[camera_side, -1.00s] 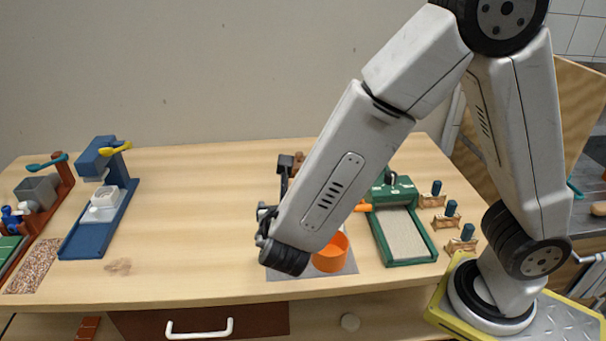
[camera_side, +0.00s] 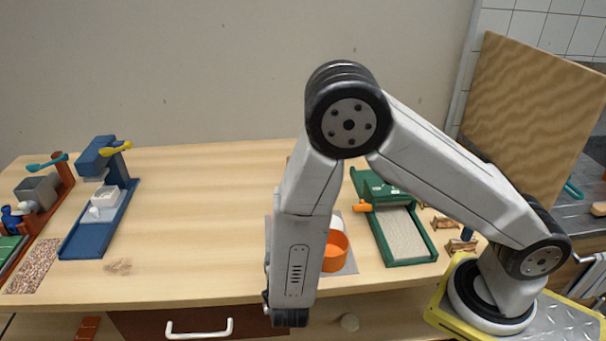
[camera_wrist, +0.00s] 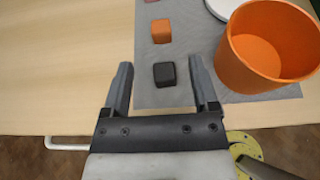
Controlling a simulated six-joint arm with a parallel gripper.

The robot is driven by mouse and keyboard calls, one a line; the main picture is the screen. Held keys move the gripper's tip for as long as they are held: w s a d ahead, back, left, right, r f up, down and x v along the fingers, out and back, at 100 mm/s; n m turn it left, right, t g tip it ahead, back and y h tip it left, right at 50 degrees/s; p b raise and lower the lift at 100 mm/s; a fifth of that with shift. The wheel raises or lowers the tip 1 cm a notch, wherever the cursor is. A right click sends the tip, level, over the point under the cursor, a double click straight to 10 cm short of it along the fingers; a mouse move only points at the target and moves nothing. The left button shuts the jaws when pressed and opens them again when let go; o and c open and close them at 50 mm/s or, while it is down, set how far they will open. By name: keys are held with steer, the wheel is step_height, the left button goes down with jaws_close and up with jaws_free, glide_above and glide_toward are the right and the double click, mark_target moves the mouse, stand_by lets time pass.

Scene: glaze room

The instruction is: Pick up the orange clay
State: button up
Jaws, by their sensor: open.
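The orange clay (camera_wrist: 161,31) is a small rounded block on a grey mat (camera_wrist: 205,42) in the wrist view. A black block (camera_wrist: 165,76) lies on the mat nearer to me, in line between my fingers as seen from the wrist. My gripper (camera_wrist: 161,65) is open and empty, its fingertips pointing toward the mat, with the orange clay beyond them. In the side view my arm hides the gripper and the clay.
An orange cup (camera_wrist: 262,52) stands on the mat to the right; it also shows in the side view (camera_side: 335,254). A white round thing (camera_wrist: 222,6) and a reddish block lie at the top of the wrist view. A green tray device (camera_side: 408,262) stands right of the mat.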

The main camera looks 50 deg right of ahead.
steer(key=shift+w+d, duration=0.1)
steer(key=shift+x, duration=1.15)
steer(key=shift+x, duration=2.6)
jaws_close()
